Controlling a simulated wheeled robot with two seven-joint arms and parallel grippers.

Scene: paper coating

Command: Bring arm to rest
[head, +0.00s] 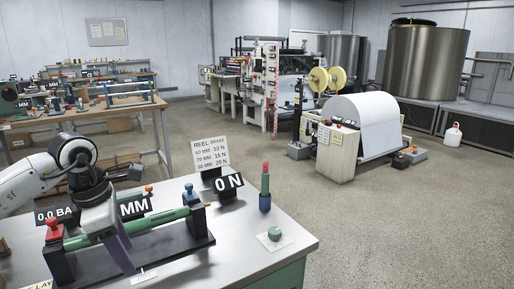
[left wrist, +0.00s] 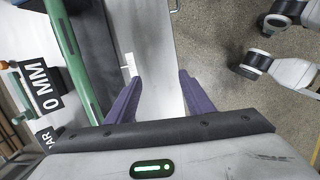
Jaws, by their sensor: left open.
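My left gripper (head: 118,252) comes in from the left in the head view and points down at the near bench, in front of the green bar (head: 165,220) on its black stand (head: 180,240). In the left wrist view its two purple fingers (left wrist: 158,98) stand apart with nothing between them. The pale bench top shows beyond the fingers. The green bar (left wrist: 75,60) lies left of the fingers there, apart from them. Whether the fingers touch the stand cannot be told from the head view. My right gripper shows in neither view.
A machine with a white roll (head: 357,115) stands beyond. Open floor (head: 400,220) lies right.

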